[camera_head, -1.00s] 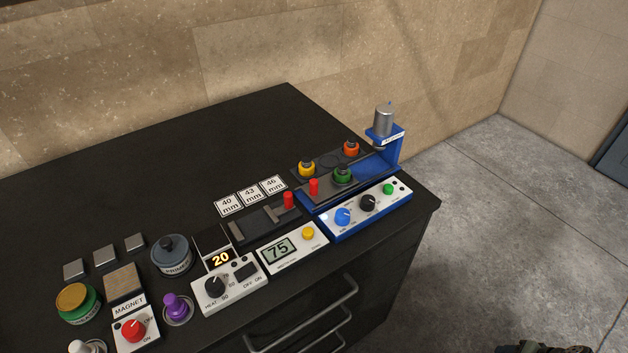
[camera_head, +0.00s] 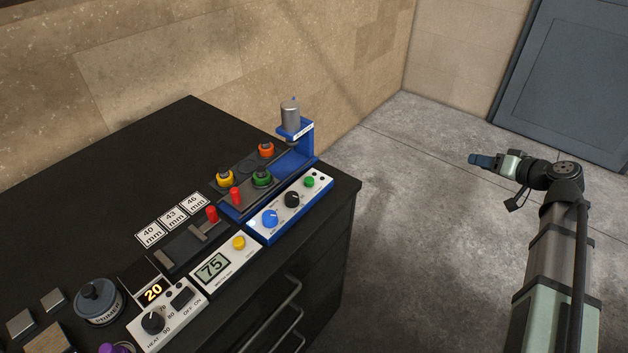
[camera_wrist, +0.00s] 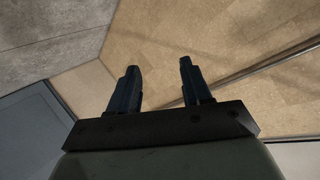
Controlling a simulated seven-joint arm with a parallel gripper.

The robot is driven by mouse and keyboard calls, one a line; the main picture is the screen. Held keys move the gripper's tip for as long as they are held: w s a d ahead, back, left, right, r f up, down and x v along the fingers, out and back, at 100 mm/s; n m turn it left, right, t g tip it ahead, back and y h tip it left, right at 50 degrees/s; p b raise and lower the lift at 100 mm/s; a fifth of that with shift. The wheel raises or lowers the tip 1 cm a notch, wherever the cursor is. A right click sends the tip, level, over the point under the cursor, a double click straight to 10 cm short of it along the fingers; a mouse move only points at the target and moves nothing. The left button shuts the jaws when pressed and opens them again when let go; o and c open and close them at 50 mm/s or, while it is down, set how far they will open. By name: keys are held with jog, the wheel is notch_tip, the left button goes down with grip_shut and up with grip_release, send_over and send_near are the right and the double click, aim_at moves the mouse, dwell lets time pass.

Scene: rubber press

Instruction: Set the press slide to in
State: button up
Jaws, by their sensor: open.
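The blue press (camera_head: 302,146) stands at the right end of the black counter, with a grey cylinder on its upright. Its dark slide (camera_head: 247,199) has a red handle (camera_head: 235,195) and lies toward the left end of the blue base, away from the upright. A green-ringed piece (camera_head: 262,178) sits at the slide, right of the handle. My gripper (camera_head: 478,160) is right of the counter, in the air above the grey floor, far from the press. The wrist view shows its two fingers (camera_wrist: 158,82) apart with nothing between them, facing the wall.
A second red handle (camera_head: 211,214) stands on the black gauge left of the press. Yellow-ringed (camera_head: 225,177) and orange-ringed (camera_head: 266,150) pieces stand behind the slide. A white-topped control panel (camera_head: 291,201) with knobs fronts the press. The space between my arm and the counter is clear.

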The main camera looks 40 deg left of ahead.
jog(key=s+a+r+n+y, duration=0.1)
jog(key=a+r+n, duration=0.15)
jog(key=r, duration=0.65)
jog(key=s+a+r+n+y, duration=0.2)
jog(key=a+r, duration=0.2)
jog(key=r, duration=0.5)
jog(key=s+a+r+n+y, duration=0.1)
jog(key=a+r+n, duration=0.15)
jog(key=r, duration=0.75)
jog(key=n+g+h, duration=0.7)
jog(key=n+h, duration=0.4)
jog(key=h, duration=0.1)
send_near(234, 189)
jog(key=x, duration=1)
grip_shut()
